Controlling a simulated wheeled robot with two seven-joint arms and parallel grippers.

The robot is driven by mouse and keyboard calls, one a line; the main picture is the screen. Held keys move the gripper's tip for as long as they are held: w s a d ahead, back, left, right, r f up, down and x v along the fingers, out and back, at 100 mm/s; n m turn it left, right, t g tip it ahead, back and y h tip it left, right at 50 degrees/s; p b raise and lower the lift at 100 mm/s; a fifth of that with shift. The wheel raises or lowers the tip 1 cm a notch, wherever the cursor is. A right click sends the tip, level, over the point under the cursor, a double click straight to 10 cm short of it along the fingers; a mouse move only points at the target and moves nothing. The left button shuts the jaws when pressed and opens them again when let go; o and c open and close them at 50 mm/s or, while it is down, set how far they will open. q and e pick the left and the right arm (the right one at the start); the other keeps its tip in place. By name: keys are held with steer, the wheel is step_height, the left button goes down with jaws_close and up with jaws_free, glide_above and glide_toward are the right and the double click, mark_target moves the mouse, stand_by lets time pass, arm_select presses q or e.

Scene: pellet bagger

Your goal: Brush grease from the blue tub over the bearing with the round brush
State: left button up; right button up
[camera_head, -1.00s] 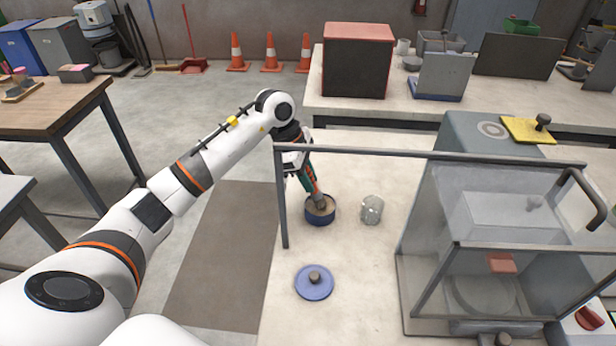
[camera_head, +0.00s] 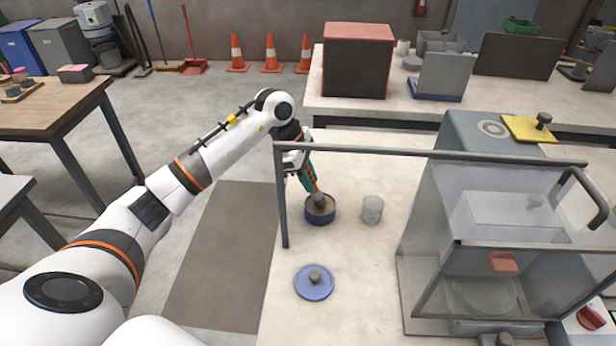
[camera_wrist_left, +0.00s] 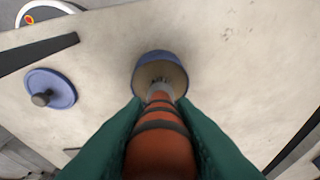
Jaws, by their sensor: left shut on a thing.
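The round brush (camera_head: 315,190) has an orange handle with dark bands, which shows large in the left wrist view (camera_wrist_left: 158,140). My left gripper (camera_head: 304,164), with green fingers, is shut on this handle. The brush points down, tilted, with its head inside the open blue tub (camera_head: 320,219). The tub, also in the left wrist view (camera_wrist_left: 138,84), holds tan grease, and the bristle tips seem to be at or in it. A grey ring (camera_head: 493,129) on top of the machine at right may be the bearing; I cannot be sure. My right gripper is out of view.
A blue lid with a knob (camera_head: 314,283) lies in front of the tub. A clear glass jar (camera_head: 372,209) stands right of it. A grey rail (camera_head: 430,154) crosses near my gripper. The machine (camera_head: 462,135) with its clear guard fills the right, with a yellow plate (camera_head: 529,130) on top.

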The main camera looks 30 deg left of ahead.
arm_select(q)
steer(key=shift+s, duration=0.1)
stand_by(0.4)
steer(key=shift+r+p, duration=0.6)
steer(key=shift+r, duration=0.25)
steer(key=shift+r+p, duration=1.4)
steer(key=shift+r, duration=1.25)
